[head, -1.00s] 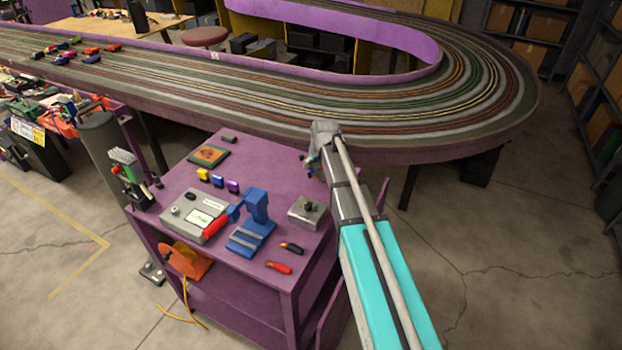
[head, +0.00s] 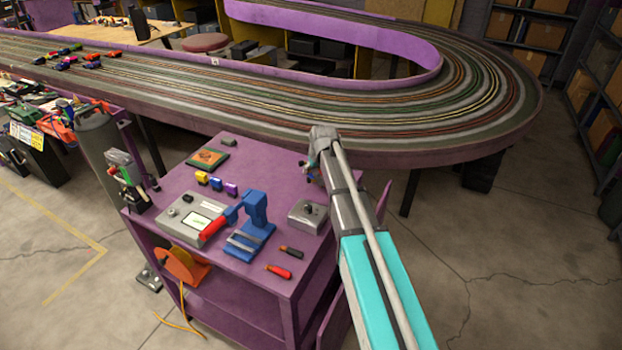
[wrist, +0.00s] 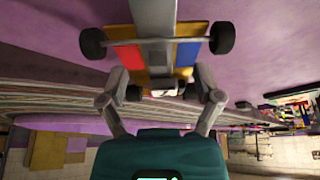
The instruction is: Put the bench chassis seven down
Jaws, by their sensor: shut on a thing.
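The chassis (wrist: 158,58) shows large in the wrist view, with a gold base, a red panel, a blue panel and dark wheels. My gripper (wrist: 160,88) has its two grey fingers on either side of the chassis's narrower end and is shut on it. A grey upright part covers some of the chassis's middle. In the head view my gripper (head: 312,170) is over the right back part of the purple bench cart (head: 262,168). There the chassis is small and mostly hidden by my arm, and I cannot tell whether it touches the top.
A grey box with a knob (head: 307,214), a blue stand (head: 250,235), two screwdrivers (head: 279,271) and small yellow, blue and purple blocks (head: 216,184) occupy the cart. A slot track (head: 400,125) runs just behind. The cart top near its back middle is bare.

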